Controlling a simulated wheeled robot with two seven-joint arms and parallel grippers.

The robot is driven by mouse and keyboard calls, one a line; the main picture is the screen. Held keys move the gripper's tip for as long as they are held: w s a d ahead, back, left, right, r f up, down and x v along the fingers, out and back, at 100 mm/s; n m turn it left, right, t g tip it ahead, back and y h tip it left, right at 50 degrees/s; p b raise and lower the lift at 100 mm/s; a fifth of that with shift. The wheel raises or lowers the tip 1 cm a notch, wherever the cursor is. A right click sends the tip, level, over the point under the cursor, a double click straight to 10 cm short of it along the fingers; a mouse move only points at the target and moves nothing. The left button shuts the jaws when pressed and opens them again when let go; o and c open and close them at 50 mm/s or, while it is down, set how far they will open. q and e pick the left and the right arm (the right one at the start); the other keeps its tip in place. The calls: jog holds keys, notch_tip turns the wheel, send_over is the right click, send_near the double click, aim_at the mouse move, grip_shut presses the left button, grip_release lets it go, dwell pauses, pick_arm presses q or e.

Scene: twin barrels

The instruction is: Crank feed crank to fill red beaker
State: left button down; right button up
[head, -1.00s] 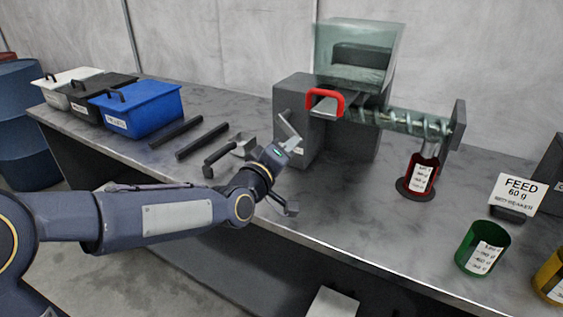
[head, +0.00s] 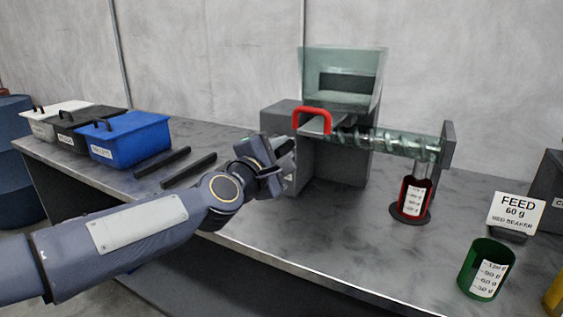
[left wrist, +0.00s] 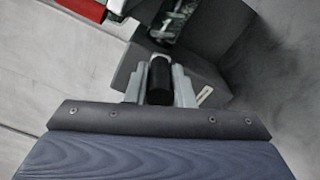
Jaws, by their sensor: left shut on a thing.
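The feed crank's dark round handle (left wrist: 160,80) shows between my left gripper's fingers (left wrist: 159,68) in the left wrist view. In the head view my left gripper (head: 283,165) is shut at the left face of the grey feeder (head: 335,172) and hides most of the crank. The red beaker (head: 404,208) stands upright on a dark round pad under the spout of the clear auger tube (head: 395,142). Its white scale label faces me; its fill level is hard to tell. The clear hopper (head: 343,65) sits on top of the feeder. My right gripper is out of view.
A red-handled slide (head: 313,121) juts out below the hopper. A sign (head: 516,212) reads FEED 60 g, red beaker. A green beaker (head: 468,264) stands at the front right. Lidded bins, one blue (head: 130,140), and dark bars (head: 188,170) lie to the left.

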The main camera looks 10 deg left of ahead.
pick_arm(q)
jog(key=shift+w+a+r+n, duration=0.1)
jog(key=shift+a+r+n, duration=0.1)
jog(key=shift+r+n, duration=0.45)
jog(key=shift+w+a+r+n, duration=0.15)
jog(key=shift+r+n, duration=0.1)
jog(key=shift+n, duration=0.8)
jog(key=shift+s, duration=0.1)
jog(key=c, duration=1.3)
grip_release()
jog(key=shift+o, duration=0.2)
jog(key=v, duration=0.7)
jog(key=shift+s+a+b, duration=0.15)
jog(key=shift+s+b, duration=0.2)
